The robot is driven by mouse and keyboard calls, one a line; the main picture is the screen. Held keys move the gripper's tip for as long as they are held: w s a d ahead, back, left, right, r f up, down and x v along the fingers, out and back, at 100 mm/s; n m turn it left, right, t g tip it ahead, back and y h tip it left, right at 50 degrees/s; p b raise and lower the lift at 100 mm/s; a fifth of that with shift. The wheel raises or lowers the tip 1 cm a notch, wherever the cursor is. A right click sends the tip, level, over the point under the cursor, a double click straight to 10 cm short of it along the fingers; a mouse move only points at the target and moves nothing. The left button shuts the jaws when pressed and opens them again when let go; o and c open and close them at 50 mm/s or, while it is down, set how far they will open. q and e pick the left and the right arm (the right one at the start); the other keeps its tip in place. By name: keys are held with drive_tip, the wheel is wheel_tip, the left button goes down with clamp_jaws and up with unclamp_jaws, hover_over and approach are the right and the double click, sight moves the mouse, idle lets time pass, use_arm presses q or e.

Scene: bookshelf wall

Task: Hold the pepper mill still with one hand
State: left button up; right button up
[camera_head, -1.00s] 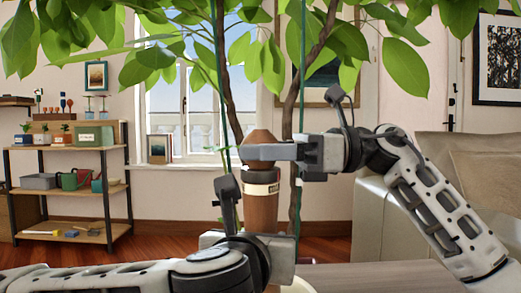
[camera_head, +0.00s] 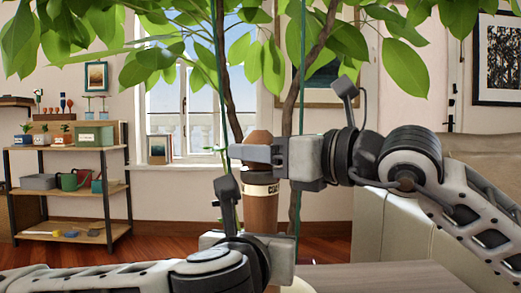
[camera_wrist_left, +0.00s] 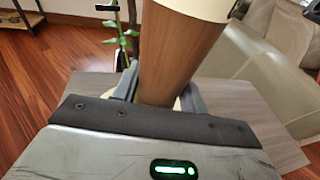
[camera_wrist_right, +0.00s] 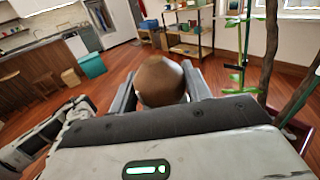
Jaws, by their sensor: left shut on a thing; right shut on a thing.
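The pepper mill (camera_head: 261,212) stands upright in front of me, brown with a pale label band near its upper part. My left gripper (camera_wrist_left: 165,95) is shut on its lower body, which also shows in the left wrist view (camera_wrist_left: 172,50). My right gripper (camera_head: 262,155) is shut on the mill's brown top, whose rounded end shows between the fingers in the right wrist view (camera_wrist_right: 160,80). In the head view the left gripper and arm hide part of the mill's lower body.
A grey-brown table top (camera_head: 390,277) lies below at the right. A pale round edge (camera_head: 298,285) shows by the mill's foot. Tree stems and a green pole stand close behind the mill. A shelf (camera_head: 70,190) is far left, and a pale sofa (camera_head: 400,215) is behind my right arm.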

drive_tip(key=shift+a+f+m+t+h, duration=0.15)
drive_tip(key=shift+f+m+t+h, duration=0.05)
drive_tip(key=shift+m+t+h, duration=0.9)
drive_tip(key=shift+t, duration=0.3)
drive_tip(key=o, duration=1)
drive_tip(key=shift+r, duration=0.1)
drive_tip(key=shift+c, duration=0.2)
drive_tip(key=v, duration=1.2)
drive_tip(key=shift+r, duration=0.1)
